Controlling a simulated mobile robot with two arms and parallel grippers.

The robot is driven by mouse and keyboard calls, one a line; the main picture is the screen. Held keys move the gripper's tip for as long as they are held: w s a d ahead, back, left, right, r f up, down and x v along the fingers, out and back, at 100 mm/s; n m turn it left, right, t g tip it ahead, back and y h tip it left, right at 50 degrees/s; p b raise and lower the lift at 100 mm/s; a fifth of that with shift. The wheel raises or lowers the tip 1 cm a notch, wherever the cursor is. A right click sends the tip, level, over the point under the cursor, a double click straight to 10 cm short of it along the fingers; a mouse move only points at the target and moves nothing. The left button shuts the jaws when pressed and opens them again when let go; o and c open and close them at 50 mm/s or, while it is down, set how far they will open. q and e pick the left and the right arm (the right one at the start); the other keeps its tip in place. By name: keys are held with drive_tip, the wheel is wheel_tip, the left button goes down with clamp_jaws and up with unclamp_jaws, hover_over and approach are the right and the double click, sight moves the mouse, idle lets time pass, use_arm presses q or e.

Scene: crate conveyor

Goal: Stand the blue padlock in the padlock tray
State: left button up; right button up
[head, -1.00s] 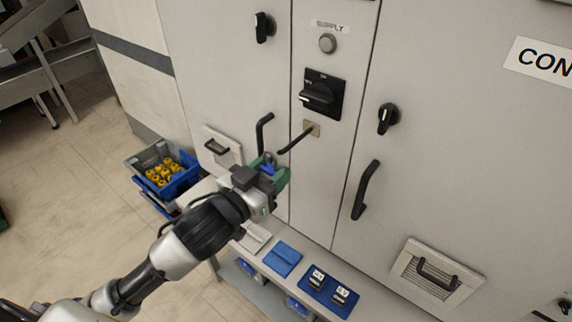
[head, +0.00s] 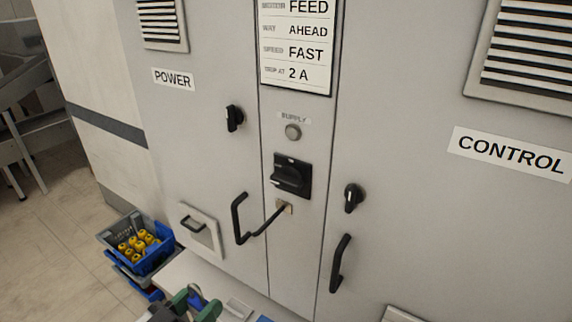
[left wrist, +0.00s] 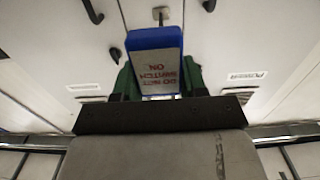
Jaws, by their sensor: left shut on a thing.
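My left gripper (head: 194,304) shows at the bottom edge of the head view, with green fingers shut on the blue padlock (head: 198,298). The padlock is partly hidden there by the fingers. In the left wrist view the padlock (left wrist: 153,42) stands out between the green fingers, with red lettering on its pale face. The gripper is over the shelf in front of the cabinet. A small pale tray (head: 238,308) lies just right of the gripper; I cannot tell whether it is the padlock tray. My right gripper is not in view.
The grey cabinet front rises behind the shelf, with a bent black handle (head: 240,220), a rotary switch (head: 291,176) and another handle (head: 340,264) sticking out. A blue and grey crate (head: 150,259) with yellow items stands at left. A blue edge (head: 265,319) shows at the bottom.

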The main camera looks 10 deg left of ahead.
use_arm(q)
wheel_tip(320, 180, down, 13)
drive_tip(key=w+d+n+t+y+b, duration=0.1)
drive_tip(key=w+d+n+y+b, duration=0.1)
drive_tip(key=n+y+b, duration=0.2)
drive_tip(key=y+b, duration=0.2)
drive_tip(key=b, duration=0.1)
drive_tip(key=shift+w, duration=0.35)
